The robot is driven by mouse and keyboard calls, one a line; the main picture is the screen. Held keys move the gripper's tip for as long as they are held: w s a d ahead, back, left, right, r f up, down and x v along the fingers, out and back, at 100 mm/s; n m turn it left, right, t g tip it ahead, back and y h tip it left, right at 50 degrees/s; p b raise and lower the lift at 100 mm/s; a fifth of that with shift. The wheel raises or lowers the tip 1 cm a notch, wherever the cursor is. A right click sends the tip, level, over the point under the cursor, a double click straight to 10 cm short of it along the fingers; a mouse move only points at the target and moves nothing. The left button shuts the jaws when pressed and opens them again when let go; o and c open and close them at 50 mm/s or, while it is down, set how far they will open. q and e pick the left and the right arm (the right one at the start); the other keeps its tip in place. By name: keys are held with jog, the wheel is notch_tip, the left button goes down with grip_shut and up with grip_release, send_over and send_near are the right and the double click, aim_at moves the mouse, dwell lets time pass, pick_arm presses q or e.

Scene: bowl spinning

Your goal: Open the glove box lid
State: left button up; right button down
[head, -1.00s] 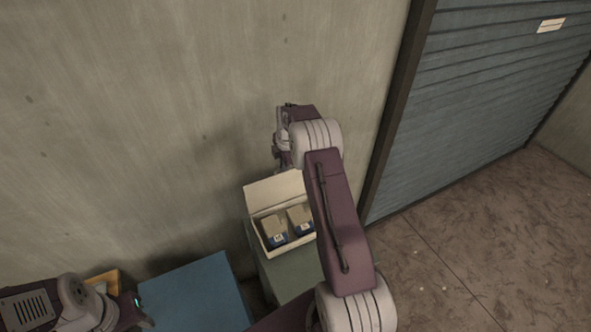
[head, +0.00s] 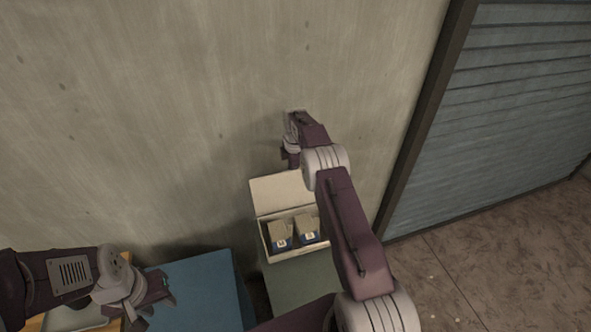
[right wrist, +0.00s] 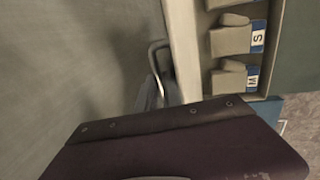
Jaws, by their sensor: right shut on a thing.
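The glove box (head: 262,240) is a cream open-topped box by the wall. Its lid (head: 278,193) is raised and tilts back towards the wall. My right gripper (head: 288,154) is above the lid's upper edge. My left gripper (head: 158,304) is open and empty at the lower left, away from the box.
Tan cartons (head: 306,228) with blue and white labels stand inside the box; the wrist view shows letters S and M. The box rests on a grey-green cabinet (head: 295,284). A blue surface (head: 205,290) lies to its left. The wall (head: 180,110) is close behind; a shutter (head: 500,110) stands right.

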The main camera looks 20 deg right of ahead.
jog(key=shift+w+d+r, duration=0.1)
jog(key=shift+w+r, duration=0.1)
jog(key=shift+w, duration=0.25)
jog(key=c, duration=1.7)
grip_release()
jog(key=shift+o, duration=1)
jog(key=shift+w+f, duration=0.2)
jog(key=shift+w, duration=0.15)
pick_arm(q)
jog(key=shift+w+f, duration=0.15)
jog(key=shift+w, duration=0.15)
pick_arm(e)
jog(key=shift+s+f, duration=0.2)
jog(key=shift+f, duration=0.05)
jog(key=shift+f, duration=0.1)
pick_arm(q)
jog(key=shift+f, duration=0.1)
